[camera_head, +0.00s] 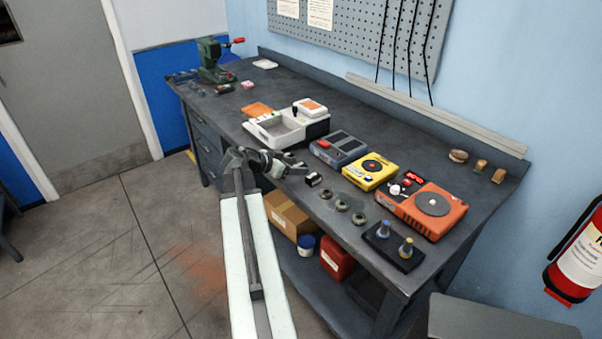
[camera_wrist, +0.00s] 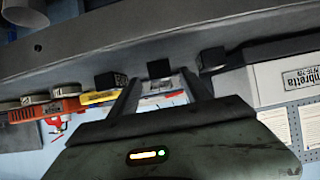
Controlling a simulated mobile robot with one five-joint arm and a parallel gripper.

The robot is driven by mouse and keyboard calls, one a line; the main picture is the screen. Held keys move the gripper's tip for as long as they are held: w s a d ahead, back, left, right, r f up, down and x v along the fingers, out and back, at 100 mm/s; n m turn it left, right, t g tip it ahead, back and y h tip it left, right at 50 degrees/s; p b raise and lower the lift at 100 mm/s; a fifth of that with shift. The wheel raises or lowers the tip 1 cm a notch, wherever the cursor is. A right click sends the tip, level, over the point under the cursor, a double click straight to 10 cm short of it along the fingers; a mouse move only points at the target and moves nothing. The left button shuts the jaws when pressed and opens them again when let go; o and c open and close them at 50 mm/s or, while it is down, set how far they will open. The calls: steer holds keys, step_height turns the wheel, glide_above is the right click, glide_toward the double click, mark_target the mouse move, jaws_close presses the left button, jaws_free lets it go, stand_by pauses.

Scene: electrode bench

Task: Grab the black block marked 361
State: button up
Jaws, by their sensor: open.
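A small black block (camera_head: 313,180) with a pale label sits near the front edge of the bench, just right of my gripper (camera_head: 291,165). Its number is too small to read. In the wrist view, which is upside down, three dark blocks show in a row: a left block (camera_wrist: 111,80), a middle block (camera_wrist: 158,69) and a right block (camera_wrist: 212,58). No 361 is legible on any of them. My gripper (camera_wrist: 161,92) is open and empty, with the middle block ahead between its fingers. In the head view my gripper hides part of the bench there.
Behind stand a white tray unit (camera_head: 272,130), a grey device (camera_head: 339,147), a yellow device (camera_head: 370,171) and an orange device (camera_head: 423,208). Several dark rings (camera_head: 343,205) and a black stand (camera_head: 393,246) lie to the right along the front edge. Bare bench (camera_head: 230,103) shows at the left.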

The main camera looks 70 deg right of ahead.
steer(key=shift+s+d+f, duration=0.2)
steer(key=shift+d+f, duration=0.05)
steer(key=shift+d, duration=0.05)
steer(key=shift+r, duration=0.1)
steer(key=shift+c, duration=0.4)
jaws_close()
step_height(320, 180, up, 10)
steer(key=p, duration=1)
